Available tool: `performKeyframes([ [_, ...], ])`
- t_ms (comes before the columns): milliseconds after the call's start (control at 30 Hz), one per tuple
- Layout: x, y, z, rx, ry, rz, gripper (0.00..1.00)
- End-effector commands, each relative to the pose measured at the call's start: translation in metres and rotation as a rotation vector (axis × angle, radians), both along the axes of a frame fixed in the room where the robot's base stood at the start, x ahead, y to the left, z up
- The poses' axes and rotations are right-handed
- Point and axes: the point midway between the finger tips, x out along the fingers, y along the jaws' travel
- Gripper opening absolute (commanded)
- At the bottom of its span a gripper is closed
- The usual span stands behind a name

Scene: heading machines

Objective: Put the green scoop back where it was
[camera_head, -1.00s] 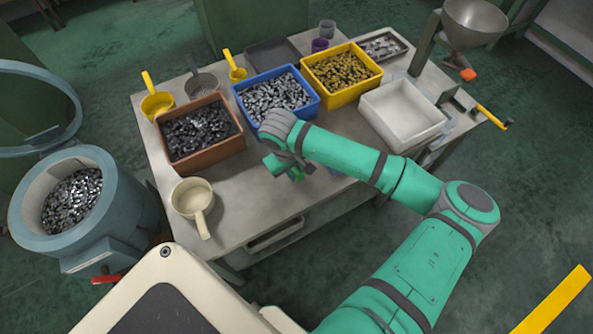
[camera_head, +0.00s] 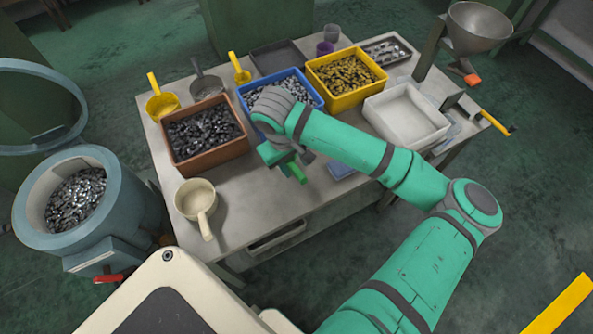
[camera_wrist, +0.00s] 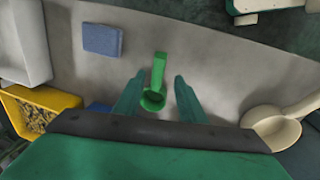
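The green scoop (camera_head: 298,173) shows just below and beside my gripper (camera_head: 284,161), over the front part of the grey table. In the wrist view the scoop (camera_wrist: 157,72) lies between my two fingers, its handle pointing away and its bowl nearer the palm. My gripper (camera_wrist: 160,79) is open, with a gap on each side of the scoop. I cannot tell whether the scoop rests on the table. My wrist hides part of the blue bin (camera_head: 244,103).
A brown bin (camera_head: 225,155), yellow bin (camera_head: 345,100) and white tray (camera_head: 405,137) stand on the table (camera_head: 262,205). A cream scoop (camera_head: 196,198) is at the front left. Yellow scoops (camera_head: 162,106) (camera_head: 242,75) stand behind. A blue pad (camera_wrist: 103,40) lies near the green scoop.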

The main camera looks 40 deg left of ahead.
Motion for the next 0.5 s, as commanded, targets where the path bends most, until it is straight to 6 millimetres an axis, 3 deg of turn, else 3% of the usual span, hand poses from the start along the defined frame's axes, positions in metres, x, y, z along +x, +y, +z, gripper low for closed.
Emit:
performKeyframes([
  [200, -0.006, 0.002, 0.03, 0.001, 0.0, 0.002, 0.37],
  [500, -0.008, 0.003, 0.041, -0.001, 0.0, 0.003, 0.37],
])
